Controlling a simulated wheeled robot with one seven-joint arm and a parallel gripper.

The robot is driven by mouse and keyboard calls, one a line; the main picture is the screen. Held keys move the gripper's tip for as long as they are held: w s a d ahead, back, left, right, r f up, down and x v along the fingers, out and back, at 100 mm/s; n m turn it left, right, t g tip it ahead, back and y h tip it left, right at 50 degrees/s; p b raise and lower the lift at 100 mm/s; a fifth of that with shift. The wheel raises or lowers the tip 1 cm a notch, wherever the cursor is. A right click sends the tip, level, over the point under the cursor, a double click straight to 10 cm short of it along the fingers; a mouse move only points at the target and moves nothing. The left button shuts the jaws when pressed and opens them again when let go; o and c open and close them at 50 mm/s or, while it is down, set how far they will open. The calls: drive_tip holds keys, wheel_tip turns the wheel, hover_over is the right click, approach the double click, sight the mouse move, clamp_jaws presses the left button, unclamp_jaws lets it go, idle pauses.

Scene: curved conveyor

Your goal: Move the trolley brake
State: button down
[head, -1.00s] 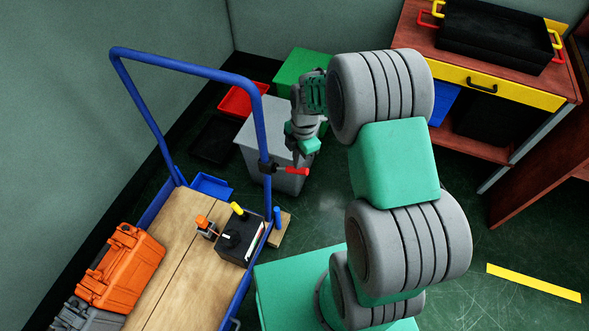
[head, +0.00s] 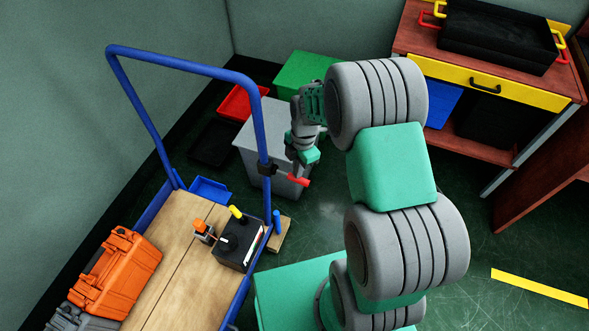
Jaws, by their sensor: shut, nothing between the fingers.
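The blue-framed trolley (head: 188,69) stands at left with its handle upright. A black clamp (head: 267,168) sits on the right post of the handle. The trolley brake, a short red lever (head: 299,181), points out to the right of the clamp and slopes down; the part between them is partly hidden by my gripper. My gripper (head: 298,170) is grey and green, points down and is shut and empty. Its tip is right at the red lever, seemingly against it from above; exact contact cannot be made out.
The trolley deck (head: 172,268) carries an orange case (head: 118,272) and a black box (head: 238,243) with a yellow-handled tool. A grey bin (head: 258,140) stands behind my gripper. A workbench (head: 480,130) is at right. The floor between is clear.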

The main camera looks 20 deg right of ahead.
drive_tip(key=d, duration=0.2)
drive_tip(key=w+d+r, duration=0.1)
drive_tip(key=shift+r, duration=0.1)
wheel_tip(320, 180, up, 8)
drive_tip(key=p, duration=0.1)
drive_tip(key=shift+d+f, duration=0.2)
drive_tip(key=shift+d, duration=0.1)
idle(0.3)
drive_tip(key=s+a+r+m+t+p, duration=0.1)
drive_tip(key=s+r+m+p, duration=0.3)
drive_tip(key=r+m, duration=0.3)
drive_tip(key=s+a+r+m+t+p, duration=0.1)
drive_tip(key=s+r+m+p, duration=0.4)
drive_tip(key=r, duration=0.7)
drive_tip(key=s+a+r+m+t+h+p, duration=0.1)
drive_tip(key=s+r+m+p, duration=0.3)
drive_tip(key=r+m, duration=0.5)
drive_tip(key=shift+s+a+r+m+t+p, duration=0.2)
drive_tip(key=shift+s+a+m+t+p, duration=0.15)
drive_tip(key=shift+s, duration=0.55)
